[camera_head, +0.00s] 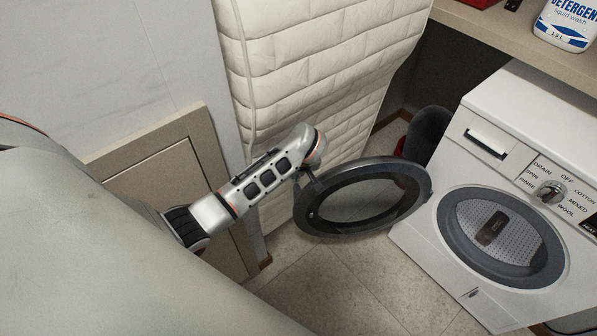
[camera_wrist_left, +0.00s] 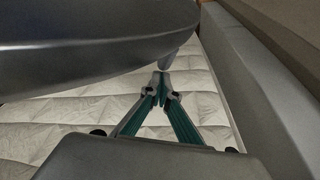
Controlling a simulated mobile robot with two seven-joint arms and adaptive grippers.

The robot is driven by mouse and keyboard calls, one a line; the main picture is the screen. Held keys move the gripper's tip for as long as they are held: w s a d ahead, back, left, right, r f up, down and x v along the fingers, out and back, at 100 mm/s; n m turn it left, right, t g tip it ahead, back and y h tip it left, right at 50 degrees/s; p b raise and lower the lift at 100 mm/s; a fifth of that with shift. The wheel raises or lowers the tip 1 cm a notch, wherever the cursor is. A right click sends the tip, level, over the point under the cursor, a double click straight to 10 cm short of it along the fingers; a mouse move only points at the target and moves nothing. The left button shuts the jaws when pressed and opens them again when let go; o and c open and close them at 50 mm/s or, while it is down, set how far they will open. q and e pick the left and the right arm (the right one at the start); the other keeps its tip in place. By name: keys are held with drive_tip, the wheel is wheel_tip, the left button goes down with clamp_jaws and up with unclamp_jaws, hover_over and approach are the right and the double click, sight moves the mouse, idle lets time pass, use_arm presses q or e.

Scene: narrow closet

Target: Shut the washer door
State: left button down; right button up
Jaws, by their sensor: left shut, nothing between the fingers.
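The white washer (camera_head: 473,130) stands at the right in the head view. Its round door (camera_head: 312,215), a dark ring with a clear middle, stands wide open and reaches out to the left. The drum opening (camera_head: 497,235) is uncovered, with a dark item inside. My left arm comes in from the left, and its wrist is at the door's far left edge. In the left wrist view my left gripper (camera_wrist_left: 162,82) is shut and empty, its tips close beneath a dark curved body that looks like the door (camera_wrist_left: 90,45). I cannot tell whether they touch. My right gripper is out of view.
A quilted cream mattress (camera_head: 315,70) leans upright behind the door. A beige panel (camera_head: 165,175) stands at the left. A shelf (camera_head: 510,35) with a detergent bottle (camera_head: 566,25) is above the washer. Tiled floor (camera_head: 345,275) is clear below the door.

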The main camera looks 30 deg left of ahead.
use_arm(q)
drive_tip(key=shift+x, duration=0.85)
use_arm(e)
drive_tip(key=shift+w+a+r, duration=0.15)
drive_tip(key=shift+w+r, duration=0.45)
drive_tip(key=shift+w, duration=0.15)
